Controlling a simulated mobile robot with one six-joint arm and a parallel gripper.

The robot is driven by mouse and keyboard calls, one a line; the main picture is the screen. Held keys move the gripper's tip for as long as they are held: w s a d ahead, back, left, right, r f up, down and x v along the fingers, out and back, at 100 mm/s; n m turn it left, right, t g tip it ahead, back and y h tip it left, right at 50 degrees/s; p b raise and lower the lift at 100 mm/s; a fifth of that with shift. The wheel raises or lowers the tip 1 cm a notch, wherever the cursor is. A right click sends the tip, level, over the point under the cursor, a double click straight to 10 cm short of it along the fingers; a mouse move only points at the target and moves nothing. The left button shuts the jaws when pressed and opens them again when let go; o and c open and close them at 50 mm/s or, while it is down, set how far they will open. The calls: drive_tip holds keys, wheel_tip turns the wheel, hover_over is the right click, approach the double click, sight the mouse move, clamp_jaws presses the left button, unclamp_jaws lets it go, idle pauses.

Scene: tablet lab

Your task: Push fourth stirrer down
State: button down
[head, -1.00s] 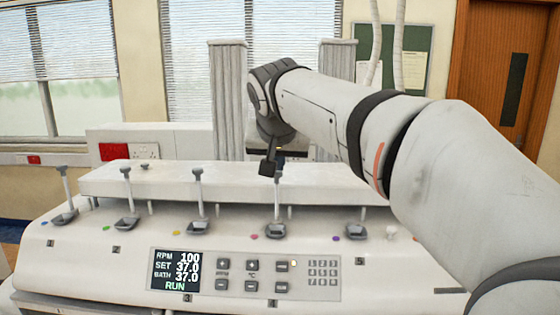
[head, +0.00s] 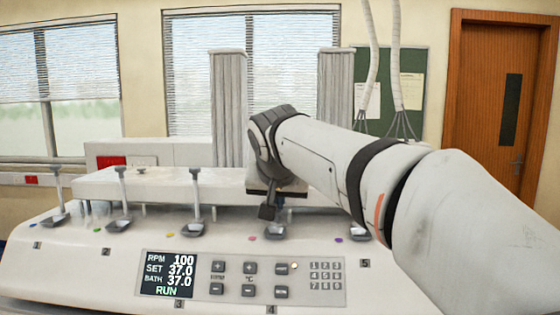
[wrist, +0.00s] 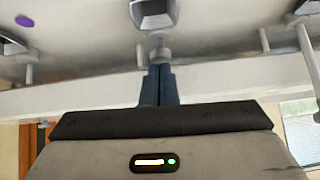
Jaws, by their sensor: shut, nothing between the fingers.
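The fourth stirrer (head: 275,231) stands on the white machine, its grey dish at the sloped front. Its upper shaft and knob are hidden by my gripper in the head view. My gripper (head: 278,207) points down over this stirrer, a little above its dish. In the wrist view the two dark blue fingers (wrist: 158,70) are closed together, with nothing held between them. A pale round knob (wrist: 158,52) lies right at their tips, seemingly touching. The dish (wrist: 153,12) shows beyond it at the top edge.
Three upright stirrers with tall shafts stand to the left: the first (head: 57,195), second (head: 121,200) and third (head: 194,205). The fifth stirrer's dish (head: 360,235) is partly behind my arm. The display (head: 168,274) reads RUN. Keypad buttons lie below the fourth stirrer.

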drive_tip(key=w+r+p+v, duration=0.2)
drive_tip(key=v, duration=1.1)
drive_tip(key=s+d+f+g, duration=0.1)
drive_tip(key=s+d+f, duration=0.2)
drive_tip(key=f, duration=0.5)
drive_tip(key=s+d+f+g, duration=0.1)
drive_tip(key=s+d+f, duration=0.2)
drive_tip(key=d+f, duration=0.3)
drive_tip(key=s+d+f+g, duration=0.2)
drive_tip(key=s+d+f, duration=0.1)
drive_tip(key=f, duration=0.8)
drive_tip(key=shift+s+d+n+h, duration=0.15)
drive_tip(key=shift+s+d+n, duration=0.05)
drive_tip(key=shift+d, duration=0.2)
drive_tip(key=shift+s+d+n+h, duration=0.15)
drive_tip(key=shift+d+n, duration=0.05)
drive_tip(key=shift+d, duration=0.2)
drive_tip(key=s+d+f+g, duration=0.1)
drive_tip(key=s+d+f, duration=0.2)
drive_tip(key=s+f, duration=0.5)
wheel_tip(320, 180, down, 3)
drive_tip(key=shift+s+f+g, duration=0.1)
drive_tip(key=shift+s+g, duration=0.05)
drive_tip(key=shift+g, duration=0.15)
